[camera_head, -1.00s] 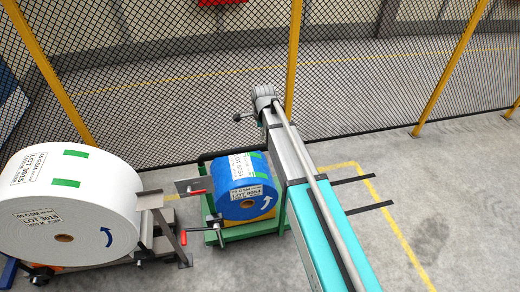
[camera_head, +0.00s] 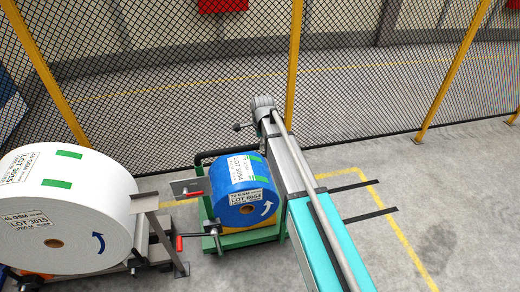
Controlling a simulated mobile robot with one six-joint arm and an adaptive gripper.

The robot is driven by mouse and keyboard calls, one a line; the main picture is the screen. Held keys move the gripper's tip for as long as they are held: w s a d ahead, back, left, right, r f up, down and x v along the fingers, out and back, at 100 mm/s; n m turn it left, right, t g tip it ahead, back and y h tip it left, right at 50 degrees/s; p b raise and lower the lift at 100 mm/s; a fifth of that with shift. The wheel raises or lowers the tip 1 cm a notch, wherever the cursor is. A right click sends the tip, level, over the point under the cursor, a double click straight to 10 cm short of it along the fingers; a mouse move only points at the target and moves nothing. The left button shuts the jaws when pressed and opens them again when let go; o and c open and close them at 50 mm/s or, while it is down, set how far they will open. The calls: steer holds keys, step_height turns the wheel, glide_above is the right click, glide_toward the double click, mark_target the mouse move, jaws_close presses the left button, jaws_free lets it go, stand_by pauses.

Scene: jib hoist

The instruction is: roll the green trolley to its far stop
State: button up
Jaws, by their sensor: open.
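A green wheeled frame (camera_head: 243,240), which looks like the green trolley, stands on the floor left of centre. It carries a blue roll (camera_head: 233,181) with white lot labels and a green tape patch. A dark bar like a push handle shows behind the roll. A long teal and grey beam (camera_head: 318,235) with a round rail and a motor-like end crosses in front of its right side and hides part of it. I cannot see a stop for certain. My gripper is not in view.
A large white roll (camera_head: 62,203) on a grey stand (camera_head: 158,237) is at the left. Red-handled levers (camera_head: 192,192) stick out between the rolls. A mesh fence (camera_head: 180,105) with yellow posts closes the back. Clear concrete floor with a yellow line (camera_head: 401,234) and two dark strips (camera_head: 371,213) is at the right.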

steer(key=shift+w+a+f+b, duration=0.1)
steer(key=shift+w+f+b, duration=0.05)
steer(key=shift+f+b, duration=0.55)
steer(key=shift+w+f+b, duration=0.1)
steer(key=shift+f+b, duration=0.35)
steer(key=shift+f, duration=0.3)
jaws_close()
